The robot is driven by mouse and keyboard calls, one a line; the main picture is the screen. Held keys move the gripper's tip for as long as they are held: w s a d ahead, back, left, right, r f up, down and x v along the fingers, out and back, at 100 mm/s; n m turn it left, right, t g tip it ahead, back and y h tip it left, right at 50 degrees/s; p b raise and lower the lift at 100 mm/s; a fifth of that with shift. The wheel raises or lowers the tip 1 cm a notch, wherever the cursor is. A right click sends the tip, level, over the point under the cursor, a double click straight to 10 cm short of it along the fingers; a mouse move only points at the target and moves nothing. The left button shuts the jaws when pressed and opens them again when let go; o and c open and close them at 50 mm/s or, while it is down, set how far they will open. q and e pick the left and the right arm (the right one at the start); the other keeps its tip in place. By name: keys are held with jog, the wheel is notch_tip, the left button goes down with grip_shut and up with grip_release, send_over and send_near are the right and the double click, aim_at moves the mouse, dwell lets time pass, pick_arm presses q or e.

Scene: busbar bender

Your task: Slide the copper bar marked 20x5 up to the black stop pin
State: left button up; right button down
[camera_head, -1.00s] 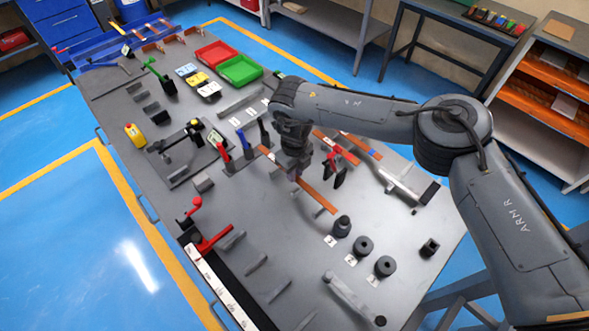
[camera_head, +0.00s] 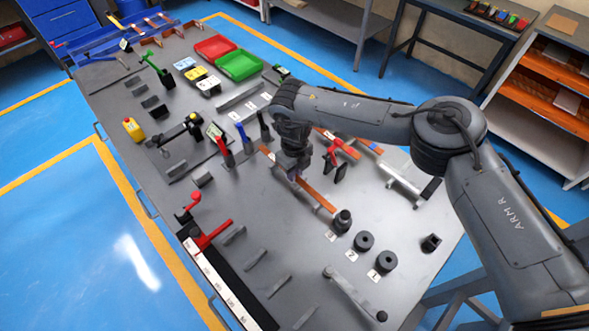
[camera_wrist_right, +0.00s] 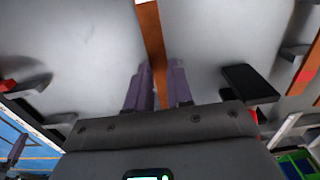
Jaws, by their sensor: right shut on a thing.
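A long flat copper bar (camera_head: 319,196) lies on the grey bench, running from beside the upright handles down toward a black round piece. Its size marking is not legible. My right gripper (camera_head: 297,179) points down over the bar's middle and is shut on it; the arm hides part of the bar. In the right wrist view the bar (camera_wrist_right: 152,40) runs between the two purple-grey fingers (camera_wrist_right: 158,82). The bar's near end is close to a black upright piece (camera_head: 342,221); contact cannot be told. I cannot identify the black stop pin for certain. My left gripper is not in view.
Two more black round pieces (camera_head: 364,241) stand beside number cards. A red-handled clamp (camera_head: 341,153) is right of the bar. Upright handles (camera_head: 245,140) stand left of it. Red and green trays (camera_head: 239,65) sit farther back.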

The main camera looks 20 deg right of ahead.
jog(key=shift+f, duration=0.1)
dwell(0.5)
jog(key=shift+s, duration=0.15)
jog(key=shift+s+d+p, duration=0.25)
jog(key=shift+s+p, duration=0.25)
jog(key=shift+p, duration=0.35)
jog(key=c, duration=0.9)
grip_release()
jog(key=shift+s, duration=0.1)
